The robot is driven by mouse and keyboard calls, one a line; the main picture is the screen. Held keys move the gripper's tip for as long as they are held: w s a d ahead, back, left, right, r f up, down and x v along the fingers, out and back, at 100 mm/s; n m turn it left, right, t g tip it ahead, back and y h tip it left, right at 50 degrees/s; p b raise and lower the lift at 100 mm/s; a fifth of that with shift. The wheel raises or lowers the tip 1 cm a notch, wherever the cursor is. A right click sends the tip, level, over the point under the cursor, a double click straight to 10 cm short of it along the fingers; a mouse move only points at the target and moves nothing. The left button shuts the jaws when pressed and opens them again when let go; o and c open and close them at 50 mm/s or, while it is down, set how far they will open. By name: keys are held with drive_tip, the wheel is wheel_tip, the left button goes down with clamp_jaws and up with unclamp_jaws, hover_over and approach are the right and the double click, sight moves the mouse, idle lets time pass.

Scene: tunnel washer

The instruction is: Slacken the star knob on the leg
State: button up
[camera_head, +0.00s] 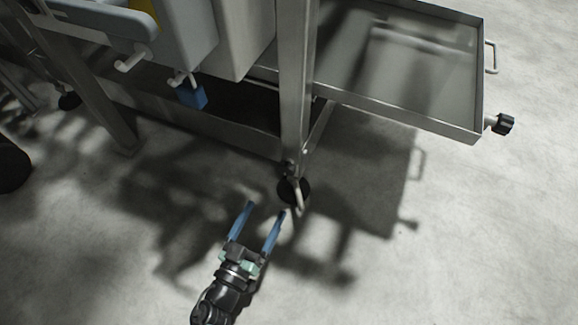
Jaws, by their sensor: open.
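The metal leg (297,85) of the machine comes down to the floor in the middle of the view. At its foot is a dark round part (288,191), with a pale lever-like piece (298,198) across it. I cannot tell whether this dark part is the star knob or a foot pad. My gripper (267,210) is open and empty, with two blue fingers. It is just in front and to the left of the leg's foot in the picture, apparently not touching it.
A metal tray (399,114) juts out right of the leg, with a black ribbed knob (504,124) on its corner. A blue block (192,97) hangs under the machine at left. Another leg (105,115) stands further left. The floor in front is clear.

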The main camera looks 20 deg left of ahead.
sight(286, 172)
drive_tip(key=w+b, duration=0.1)
drive_tip(key=w, duration=0.3)
drive_tip(key=w+b, duration=0.1)
drive_tip(key=w, duration=0.3)
drive_tip(key=w+b, duration=0.2)
drive_tip(key=w, duration=0.2)
drive_tip(key=shift+d, duration=0.25)
drive_tip(key=c, duration=1.4)
